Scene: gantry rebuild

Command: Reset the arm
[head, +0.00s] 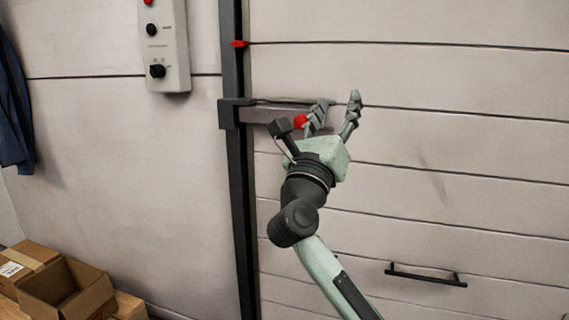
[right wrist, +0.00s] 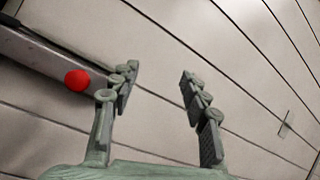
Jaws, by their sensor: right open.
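A grey horizontal arm (head: 268,114) with a red ball (head: 300,121) at its right part sticks out from a dark vertical rail (head: 236,190) in front of the panelled wall. My right gripper (head: 338,100) is open, its fingers pointing up, at the right end of the grey arm. In the right wrist view, the grey arm (right wrist: 40,58) comes in from the upper left and its red ball (right wrist: 77,79) is just left of the left finger. The space between the fingers (right wrist: 158,76) is empty. I cannot tell whether the left finger touches the arm. My left gripper is not in view.
A small red marker (head: 238,44) sits on the rail above the arm. A control box (head: 166,50) with knobs hangs at the upper left. Cardboard boxes (head: 65,290) stand at the lower left. A black handle (head: 426,275) is on the wall at the lower right.

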